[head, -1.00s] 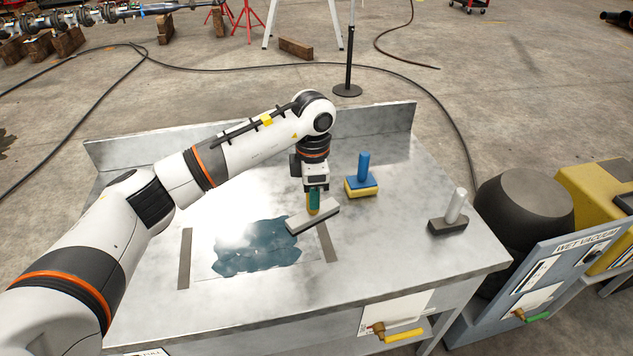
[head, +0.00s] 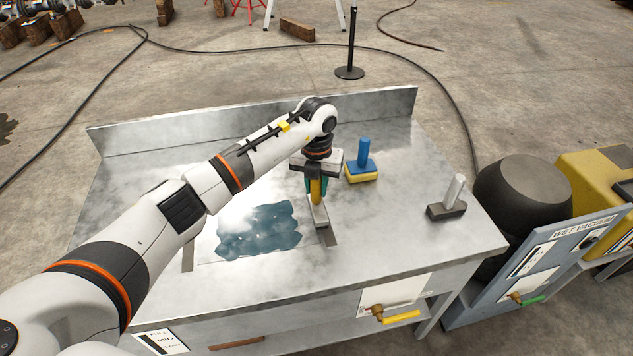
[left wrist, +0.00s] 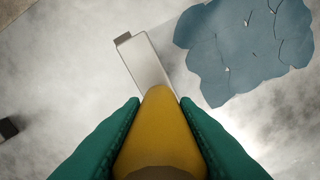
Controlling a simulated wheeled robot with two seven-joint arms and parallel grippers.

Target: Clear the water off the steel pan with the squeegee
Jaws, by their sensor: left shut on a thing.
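The steel pan (head: 205,250) is a flat pale sheet on the metal table, with a dark blue-grey patch of water (head: 258,232) on it. The water also shows at the upper right of the left wrist view (left wrist: 245,50). My left gripper (head: 317,190) is shut on the yellow handle of the squeegee (head: 320,214). The squeegee's grey head points toward the front of the table, just right of the water and apart from it. In the left wrist view the yellow handle (left wrist: 160,125) sits between the green fingers (left wrist: 160,140). I cannot tell whether the head touches the surface. My right gripper is not in view.
A blue-handled yellow sponge block (head: 362,172) stands right of my left gripper. A dark block with a white handle (head: 447,210) stands near the right edge. Dark strips flank the pan. A raised backboard (head: 240,120) closes the table's rear.

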